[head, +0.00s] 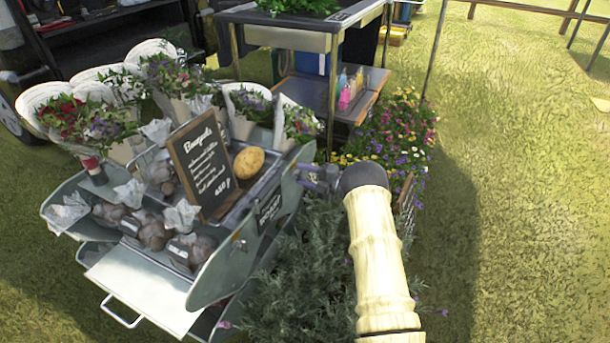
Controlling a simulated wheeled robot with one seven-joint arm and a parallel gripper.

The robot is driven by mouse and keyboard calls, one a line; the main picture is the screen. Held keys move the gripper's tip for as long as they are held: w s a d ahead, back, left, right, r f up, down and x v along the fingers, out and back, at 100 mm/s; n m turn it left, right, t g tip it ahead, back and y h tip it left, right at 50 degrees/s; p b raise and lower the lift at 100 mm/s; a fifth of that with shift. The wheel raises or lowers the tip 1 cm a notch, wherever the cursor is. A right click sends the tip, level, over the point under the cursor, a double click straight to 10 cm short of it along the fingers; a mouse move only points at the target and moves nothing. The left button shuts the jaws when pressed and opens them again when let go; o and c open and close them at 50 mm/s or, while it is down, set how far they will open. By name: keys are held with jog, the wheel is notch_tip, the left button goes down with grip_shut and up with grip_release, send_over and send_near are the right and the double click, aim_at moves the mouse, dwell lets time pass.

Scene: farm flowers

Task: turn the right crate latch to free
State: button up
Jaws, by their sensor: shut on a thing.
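The grey metal crate (222,270) stands at left centre, with a dark label on its right side wall. My gripper (307,175) is at the far right end of that wall, touching or very close to it. It is small and dark here, and its fingers are shut on a small part at the crate's edge, which looks to be the right crate latch. The latch itself is hidden by the fingers, so its angle cannot be told. A small brass-coloured fitting (239,243) shows farther left on the same wall.
A chalkboard sign (201,164), a yellow potato-like object (249,163) and wrapped bouquets (165,75) stand in and behind the crate. Lavender-like plants (300,265) grow below my arm. A metal-framed table (290,40) stands behind. Open grass (520,200) lies to the right.

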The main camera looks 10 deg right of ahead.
jog(key=shift+f+n, duration=0.2)
jog(key=shift+n, duration=0.6)
jog(key=o, duration=1)
jog(key=shift+r, duration=0.1)
jog(key=shift+d, duration=0.1)
jog(key=p+v, duration=0.6)
jog(key=v, duration=1.1)
jog(key=shift+s+d+p, duration=0.1)
jog(key=shift+s+p, duration=0.05)
jog(key=shift+p, duration=0.15)
